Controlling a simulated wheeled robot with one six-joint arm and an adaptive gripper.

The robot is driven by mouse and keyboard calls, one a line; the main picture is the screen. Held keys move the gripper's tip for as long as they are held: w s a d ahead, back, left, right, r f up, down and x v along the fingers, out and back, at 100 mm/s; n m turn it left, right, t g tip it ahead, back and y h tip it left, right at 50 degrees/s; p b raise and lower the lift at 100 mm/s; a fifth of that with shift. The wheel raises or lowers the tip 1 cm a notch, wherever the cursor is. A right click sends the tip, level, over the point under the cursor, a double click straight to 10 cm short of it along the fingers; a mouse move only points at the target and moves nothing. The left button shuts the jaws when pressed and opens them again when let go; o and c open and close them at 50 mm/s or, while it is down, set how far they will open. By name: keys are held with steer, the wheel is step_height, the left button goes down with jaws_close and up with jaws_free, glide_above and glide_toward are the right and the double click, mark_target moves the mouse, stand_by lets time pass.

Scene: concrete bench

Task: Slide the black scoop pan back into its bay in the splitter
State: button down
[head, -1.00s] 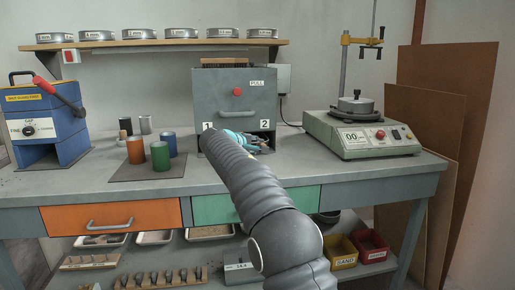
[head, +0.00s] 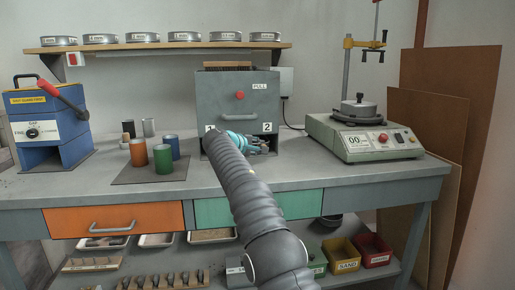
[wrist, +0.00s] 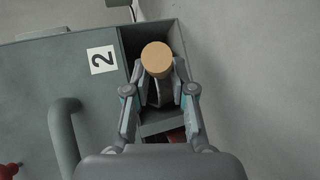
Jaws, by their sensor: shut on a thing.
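The grey splitter (head: 210,92) stands at the back middle of the bench, with labels 1 and 2 above the openings along its bottom. In the wrist view, a round tan handle end (wrist: 156,60) sits between the fingers of my gripper (wrist: 159,92). My gripper is shut on this handle, which I take for the scoop pan's. The handle lies at the opening beside label 2 (wrist: 103,59). The pan's body is hidden behind the handle and fingers, so how deep it sits cannot be told. In the head view my gripper (head: 243,140) is low at the splitter's front.
Several small cylinders stand on a dark mat (head: 135,176) left of the splitter. The bench front before the splitter is clear apart from my arm.

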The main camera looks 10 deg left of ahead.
steer(key=c, duration=0.9)
jaws_free()
steer(key=v, duration=1.2)
